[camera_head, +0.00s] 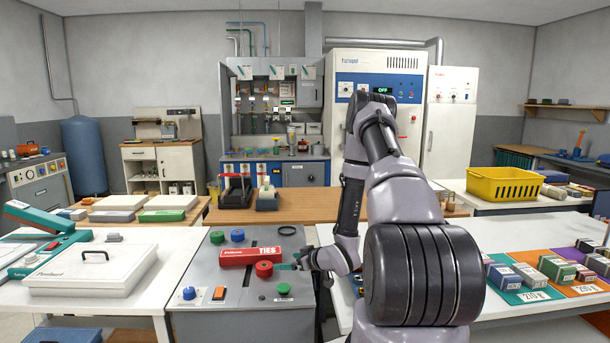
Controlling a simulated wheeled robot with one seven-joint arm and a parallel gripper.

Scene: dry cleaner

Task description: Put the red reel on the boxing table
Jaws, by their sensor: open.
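The red reel (264,269) sits on the grey console top (225,298), just in front of a red box marked TIES (252,256). My gripper (293,264) reaches in low from the right and is close to the reel's right side. The jaws are open, but they are small here and I cannot tell whether they touch the reel. No table is clearly labelled as the boxing table. A white table (510,234) on the right carries small boxes on coloured mats.
A green reel (217,237) and a blue reel (237,235) stand behind the TIES box. A green knob (283,289) and a blue button (189,293) are at the console's front. A white lidded case (92,268) lies on the left table. A yellow crate (504,183) stands back right.

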